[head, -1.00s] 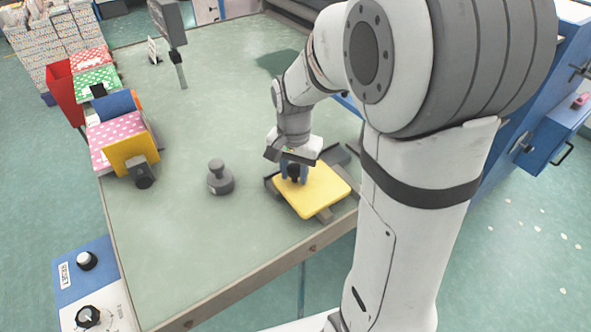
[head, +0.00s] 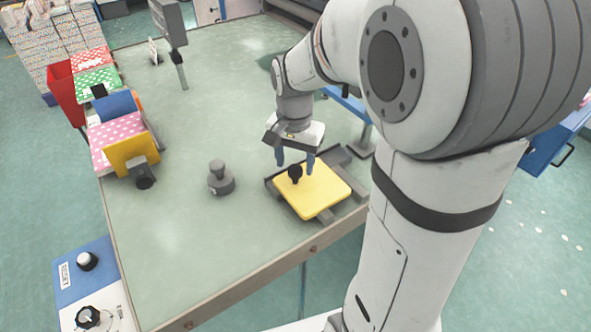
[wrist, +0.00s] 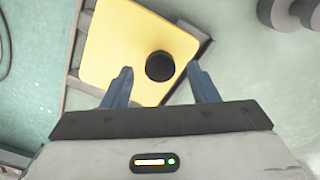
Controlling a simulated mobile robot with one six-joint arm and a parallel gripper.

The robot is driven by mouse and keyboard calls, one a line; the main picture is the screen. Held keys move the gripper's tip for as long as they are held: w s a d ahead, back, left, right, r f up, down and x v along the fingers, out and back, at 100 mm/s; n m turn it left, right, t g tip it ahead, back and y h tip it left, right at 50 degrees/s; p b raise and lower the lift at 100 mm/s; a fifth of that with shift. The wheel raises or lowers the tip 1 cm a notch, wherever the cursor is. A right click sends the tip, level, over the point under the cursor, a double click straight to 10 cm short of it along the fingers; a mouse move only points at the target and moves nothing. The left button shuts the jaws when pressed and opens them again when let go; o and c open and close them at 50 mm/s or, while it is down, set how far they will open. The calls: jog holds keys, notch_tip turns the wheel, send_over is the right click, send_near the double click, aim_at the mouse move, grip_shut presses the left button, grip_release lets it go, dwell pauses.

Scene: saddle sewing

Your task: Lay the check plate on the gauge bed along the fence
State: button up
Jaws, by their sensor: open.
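The check plate is a yellow square plate (head: 318,190) with a black knob (head: 295,173) near one corner. It lies on the dark grey gauge bed (head: 337,209), whose bars show around its edges. The wrist view also shows the yellow plate (wrist: 125,40) and its round black knob (wrist: 160,66). The fence looks to be a grey bar along the plate's edge (wrist: 188,70); its contact with the plate is unclear. My gripper (head: 296,166) is open and empty, its blue fingers apart just behind and above the knob. In the wrist view the fingers (wrist: 160,78) stand either side of the knob.
A grey knobbed weight (head: 220,180) stands left of the bed. Folders with pink, green and red covers (head: 113,135) line the table's left edge. A grey post with a box head (head: 172,30) stands at the back. The middle of the green table (head: 200,110) is clear.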

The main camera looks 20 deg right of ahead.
notch_tip(320, 180, up, 8)
jog(key=s+f+n+t, duration=0.3)
jog(key=s+n, duration=0.4)
jog(key=s, duration=0.7)
jog(key=shift+d+f+n, duration=0.15)
jog(key=shift+f+n, duration=0.15)
jog(key=shift+f, duration=0.2)
jog(key=shift+s, duration=0.1)
jog(key=shift+c, duration=0.3)
